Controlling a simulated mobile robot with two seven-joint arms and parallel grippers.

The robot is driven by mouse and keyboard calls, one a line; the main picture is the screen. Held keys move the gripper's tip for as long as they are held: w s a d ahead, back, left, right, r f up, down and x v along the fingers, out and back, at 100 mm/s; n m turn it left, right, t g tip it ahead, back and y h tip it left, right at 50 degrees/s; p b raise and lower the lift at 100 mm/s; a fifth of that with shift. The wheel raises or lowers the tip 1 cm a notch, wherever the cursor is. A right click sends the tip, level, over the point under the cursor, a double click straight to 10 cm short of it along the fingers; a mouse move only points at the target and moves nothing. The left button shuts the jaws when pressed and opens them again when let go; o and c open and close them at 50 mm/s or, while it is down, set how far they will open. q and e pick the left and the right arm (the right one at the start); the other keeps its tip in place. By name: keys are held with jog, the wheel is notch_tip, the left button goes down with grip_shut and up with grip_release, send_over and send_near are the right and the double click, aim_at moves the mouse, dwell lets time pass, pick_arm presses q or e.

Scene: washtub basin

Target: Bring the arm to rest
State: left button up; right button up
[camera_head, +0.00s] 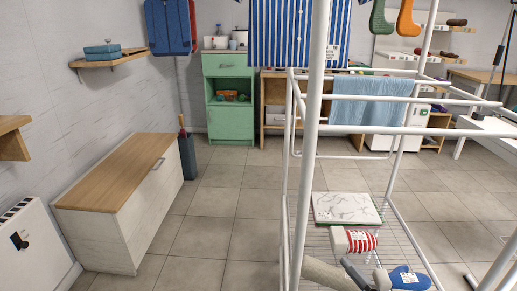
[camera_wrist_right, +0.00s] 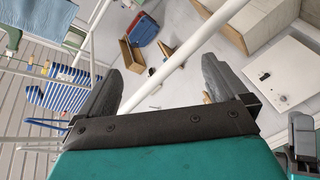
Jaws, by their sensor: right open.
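My right gripper (camera_wrist_right: 161,73) shows in the right wrist view, with its two dark fingers spread wide apart. Nothing is gripped between them. A white pole (camera_wrist_right: 185,60) crosses the picture between the fingers; I cannot tell how close it is. My right gripper cannot be made out in the head view.
A white drying rack (camera_head: 313,130) stands close in front, holding a light blue towel (camera_head: 371,101). A marbled board (camera_head: 346,207), a red-striped item (camera_head: 353,241) and a blue mitt (camera_head: 408,279) lie low in it. A wood-topped cabinet (camera_head: 122,178) stands left; floor between is clear.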

jog(key=s+f+m+g+h+p, duration=0.25)
jog(key=s+f+m+g, duration=0.25)
jog(key=s+f+m, duration=0.55)
pick_arm(q)
jog(key=s+a+r+y+p, duration=0.1)
jog(key=s+a+r+p, duration=0.1)
jog(key=r+p, duration=1)
jog(key=a+p, duration=0.1)
jog(key=p, duration=0.2)
jog(key=shift+a+r+p, duration=0.2)
jog(key=shift+a+p, duration=0.1)
pick_arm(e)
jog(key=d+r+m+h, duration=0.1)
jog(key=d+r, duration=0.2)
jog(key=r, duration=1)
jog(key=shift+r+h, duration=0.35)
